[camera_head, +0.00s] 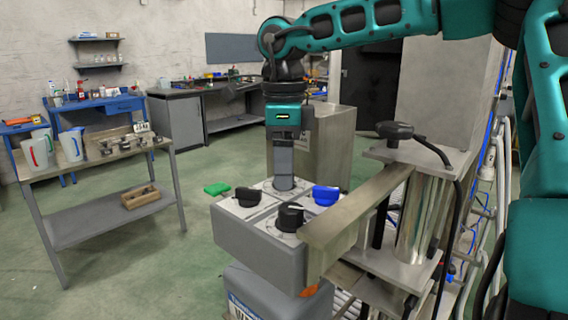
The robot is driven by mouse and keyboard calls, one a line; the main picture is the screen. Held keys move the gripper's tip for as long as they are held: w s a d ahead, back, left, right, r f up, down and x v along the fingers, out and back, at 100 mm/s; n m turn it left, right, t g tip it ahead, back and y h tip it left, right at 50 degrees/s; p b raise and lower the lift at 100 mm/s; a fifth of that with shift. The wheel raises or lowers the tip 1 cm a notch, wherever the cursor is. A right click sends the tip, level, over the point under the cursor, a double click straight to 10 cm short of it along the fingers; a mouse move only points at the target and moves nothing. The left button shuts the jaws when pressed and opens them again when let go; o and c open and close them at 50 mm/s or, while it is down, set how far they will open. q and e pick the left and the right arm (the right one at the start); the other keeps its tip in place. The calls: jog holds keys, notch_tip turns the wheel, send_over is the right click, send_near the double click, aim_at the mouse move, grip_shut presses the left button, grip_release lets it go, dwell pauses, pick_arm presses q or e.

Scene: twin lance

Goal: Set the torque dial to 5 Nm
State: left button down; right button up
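A grey control box (250,240) stands in the middle with several dials on its top panel. A black dial (247,196) is at the left, another black dial (290,218) at the front, and a blue dial (325,195) at the right. I cannot read the labels or scale marks, so I cannot tell which is the torque dial. My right gripper (284,186) points straight down at the back of the panel, its fingertips at or close to the surface. The fingers overlap into one grey block, hiding whatever is between them. My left gripper is out of view.
A metal beam (360,208) runs along the box's right side, close to the blue dial. A metal post with a black handle (395,130) stands further right. A green block (217,188) shows behind the box. A workbench (100,165) with jugs stands at left.

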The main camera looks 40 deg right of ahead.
jog(key=c, duration=1)
jog(key=shift+m, duration=0.4)
jog(key=m, duration=0.3)
jog(key=shift+m+b, duration=0.35)
jog(key=shift+m, duration=0.05)
jog(key=m+b, duration=0.1)
jog(key=m, duration=0.5)
jog(key=shift+m, duration=1.1)
jog(key=m, duration=0.2)
jog(key=shift+m, duration=0.3)
jog(key=m, duration=0.4)
jog(key=shift+b, duration=0.3)
jog(key=shift+m, duration=0.3)
